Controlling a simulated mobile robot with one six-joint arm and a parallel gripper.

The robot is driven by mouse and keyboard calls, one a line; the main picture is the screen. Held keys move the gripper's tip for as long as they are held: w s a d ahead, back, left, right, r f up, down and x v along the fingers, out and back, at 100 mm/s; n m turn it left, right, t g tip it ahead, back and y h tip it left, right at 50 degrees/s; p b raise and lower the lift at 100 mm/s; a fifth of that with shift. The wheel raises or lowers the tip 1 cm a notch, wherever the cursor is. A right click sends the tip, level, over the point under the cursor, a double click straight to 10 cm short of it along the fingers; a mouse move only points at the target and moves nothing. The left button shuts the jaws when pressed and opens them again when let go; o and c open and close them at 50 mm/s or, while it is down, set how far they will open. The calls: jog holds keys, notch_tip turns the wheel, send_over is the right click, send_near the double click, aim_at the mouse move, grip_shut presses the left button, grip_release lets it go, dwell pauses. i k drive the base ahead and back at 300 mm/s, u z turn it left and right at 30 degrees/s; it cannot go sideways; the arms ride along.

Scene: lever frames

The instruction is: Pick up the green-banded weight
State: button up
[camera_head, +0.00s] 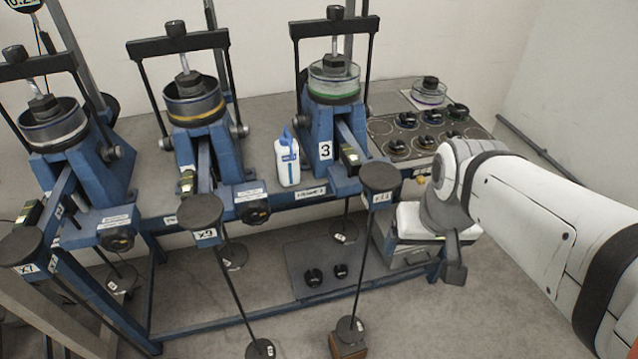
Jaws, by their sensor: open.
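Several black weights sit on a dark tray (376,127) at the bench's right end, one of them a black weight (397,147) at the front left. Two more black weights, including a left one (313,277), lie on a grey plate on the low shelf. A green band shows on the clear-walled cell (334,84) in the frame marked 3. My gripper (454,272) is open and points down, in front of the tray's right side. Its jaws are small and dark, and I see nothing between them.
Three blue lever frames stand along the bench, with lever arms and hanging rods reaching forward. A white bottle (287,160) stands beside frame 3. A grey-and-white box (408,225) is behind and left of my gripper. Floor at front right is clear.

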aim_at(316, 282)
jog(key=z, duration=0.75)
jog(key=k, duration=0.9)
jog(key=u, duration=1)
jog(key=i, duration=0.5)
jog(key=z, duration=0.05)
